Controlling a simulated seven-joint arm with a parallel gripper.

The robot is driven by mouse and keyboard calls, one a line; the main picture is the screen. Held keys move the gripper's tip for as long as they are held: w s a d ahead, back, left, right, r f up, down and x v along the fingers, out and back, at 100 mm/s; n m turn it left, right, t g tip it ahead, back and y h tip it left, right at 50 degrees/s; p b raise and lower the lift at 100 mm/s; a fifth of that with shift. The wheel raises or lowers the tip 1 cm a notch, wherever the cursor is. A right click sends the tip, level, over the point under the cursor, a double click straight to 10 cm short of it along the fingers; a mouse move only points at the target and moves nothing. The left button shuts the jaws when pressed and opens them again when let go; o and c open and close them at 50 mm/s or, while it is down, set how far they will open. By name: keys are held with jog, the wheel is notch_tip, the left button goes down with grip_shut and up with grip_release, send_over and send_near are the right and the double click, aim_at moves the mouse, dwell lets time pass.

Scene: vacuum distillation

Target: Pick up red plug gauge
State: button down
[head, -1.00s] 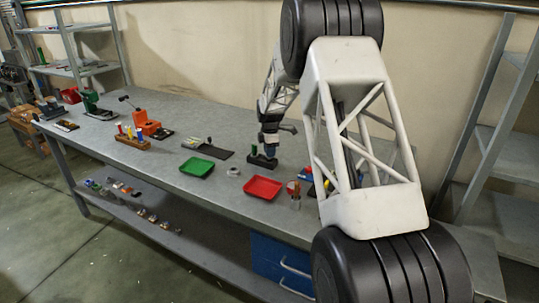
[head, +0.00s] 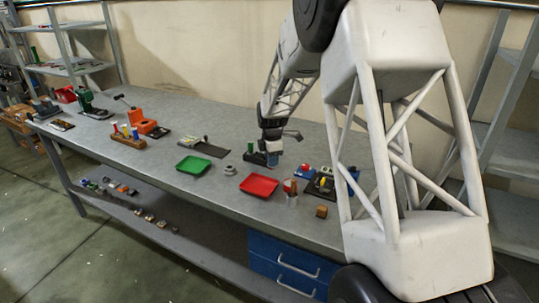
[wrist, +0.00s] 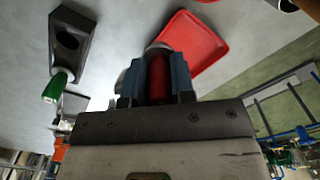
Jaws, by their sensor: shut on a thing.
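The red plug gauge (wrist: 158,78) is between the blue fingers of my gripper (wrist: 157,85) in the wrist view. The gripper is shut on its red handle, and a pale round part shows beyond it. In the head view my gripper (head: 271,158) hangs at the right end of a dark gauge block (head: 254,159); the red gauge cannot be made out there. A green plug gauge (head: 250,148) stands in the block. The wrist view shows the block (wrist: 88,28) with an empty hole and the green gauge (wrist: 57,86) at its end.
A red tray (head: 259,185) lies in front of the gripper, with a green tray (head: 194,165) and a grey ring (head: 228,171) to the left. A small cup (head: 291,197) and a brown cube (head: 322,211) stand to the right. Bare bench lies between these.

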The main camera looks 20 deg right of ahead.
jog(key=shift+s+a+r, duration=0.1)
jog(key=shift+s, duration=0.75)
jog(key=shift+s+a+r, duration=0.1)
jog(key=shift+s, duration=0.75)
send_near(230, 170)
jog(key=w, duration=0.2)
jog(key=shift+d+r, duration=0.1)
jog(key=shift+r, duration=0.1)
jog(key=shift+f, duration=0.25)
jog(key=shift+f, duration=2.5)
jog(key=shift+f, duration=0.4)
dwell(1.0)
jog(key=shift+w+d+r, duration=0.1)
jog(key=shift+r, duration=0.1)
dwell(0.8)
